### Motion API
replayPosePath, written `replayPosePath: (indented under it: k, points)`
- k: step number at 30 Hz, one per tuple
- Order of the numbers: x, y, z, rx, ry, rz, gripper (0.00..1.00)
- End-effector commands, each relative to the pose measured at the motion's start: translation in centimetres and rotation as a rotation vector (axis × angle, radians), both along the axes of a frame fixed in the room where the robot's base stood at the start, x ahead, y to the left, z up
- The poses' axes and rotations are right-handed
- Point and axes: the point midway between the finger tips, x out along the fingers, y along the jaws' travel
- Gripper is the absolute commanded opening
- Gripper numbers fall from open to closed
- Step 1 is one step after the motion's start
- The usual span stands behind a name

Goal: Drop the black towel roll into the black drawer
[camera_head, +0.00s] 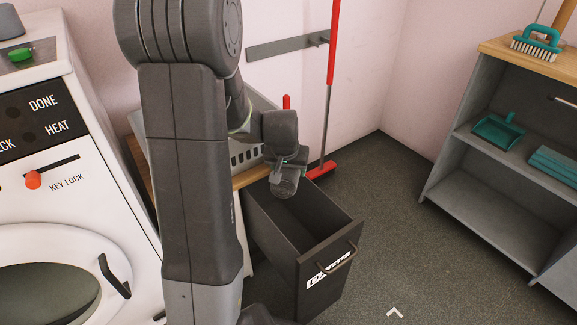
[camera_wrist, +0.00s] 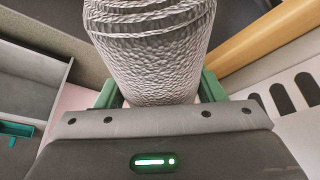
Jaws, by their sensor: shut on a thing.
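The towel roll (camera_wrist: 150,50) looks grey with a wound, ribbed texture in the wrist view. It sits between the two green fingers of my gripper (camera_wrist: 160,90), which is shut on it. In the head view my gripper (camera_head: 285,165) hangs above the back part of the black drawer (camera_head: 333,282). The drawer is pulled out, with its open top facing up and a handle on its front. Its visible inside looks empty; the part under my gripper is hidden. In the head view the roll is small and hard to tell apart from the dark gripper.
A white machine (camera_head: 75,215) with a round door stands at the left. A red broom (camera_head: 322,168) leans by the wall behind the drawer. A grey shelf unit (camera_head: 480,205) with teal cleaning things stands at the right. The floor between drawer and shelf is clear.

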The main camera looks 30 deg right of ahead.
Motion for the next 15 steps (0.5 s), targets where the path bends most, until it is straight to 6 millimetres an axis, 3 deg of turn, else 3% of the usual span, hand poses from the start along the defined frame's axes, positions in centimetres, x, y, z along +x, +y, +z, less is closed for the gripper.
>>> replayPosePath:
  k: [9, 10, 13, 15]
  points:
    - [0.01, -0.01, -0.48, -0.001, -0.001, 0.000, 0.36]
    - [0.01, -0.01, -0.48, -0.001, -0.001, 0.000, 0.65]
    - [0.01, -0.01, -0.48, -0.001, -0.001, 0.000, 0.84]
    - [0.01, -0.01, -0.48, -0.001, -0.001, 0.000, 0.88]
